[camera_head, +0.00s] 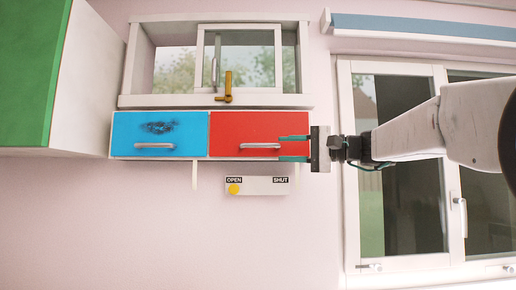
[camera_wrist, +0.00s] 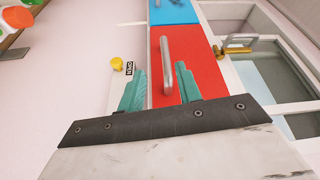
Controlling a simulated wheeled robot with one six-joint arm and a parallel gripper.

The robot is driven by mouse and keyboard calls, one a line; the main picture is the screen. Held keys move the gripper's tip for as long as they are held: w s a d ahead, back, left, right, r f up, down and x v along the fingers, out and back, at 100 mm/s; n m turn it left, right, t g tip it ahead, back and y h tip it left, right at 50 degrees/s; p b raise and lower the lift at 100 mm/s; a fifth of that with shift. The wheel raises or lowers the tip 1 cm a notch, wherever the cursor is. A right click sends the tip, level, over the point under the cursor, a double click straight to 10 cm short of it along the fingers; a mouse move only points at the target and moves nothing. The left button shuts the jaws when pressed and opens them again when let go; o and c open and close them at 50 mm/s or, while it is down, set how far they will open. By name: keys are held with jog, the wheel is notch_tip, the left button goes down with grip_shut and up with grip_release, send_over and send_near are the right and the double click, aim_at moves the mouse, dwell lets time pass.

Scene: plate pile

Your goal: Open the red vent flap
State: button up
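The red vent flap (camera_head: 235,128) is the right one of two flaps under the small window and looks closed, flush with its blue neighbour. It has a silver bar handle (camera_head: 260,146) along its lower part. In the wrist view the red flap (camera_wrist: 190,50) and its handle (camera_wrist: 166,62) show in front of me. My gripper (camera_head: 281,148) is open at the flap's right end, its teal fingers pointing left. In the wrist view my gripper (camera_wrist: 158,68) has one finger on each side of the handle's near end, with gaps between.
The blue flap (camera_head: 185,128), with a dark smudge, adjoins on the left. Below is an OPEN/SHUT plate (camera_head: 260,186) with a yellow knob (camera_head: 234,189) at OPEN. A brass latch (camera_head: 228,88) sits on the window above. A green-fronted cabinet (camera_head: 25,70) is left; a large window (camera_head: 345,110) is right.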

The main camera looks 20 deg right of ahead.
aim_at(269, 145)
jog(key=shift+w+d+r, duration=0.1)
jog(key=shift+w+r, duration=0.25)
jog(key=shift+r, duration=0.05)
jog(key=x, duration=0.7)
grip_shut()
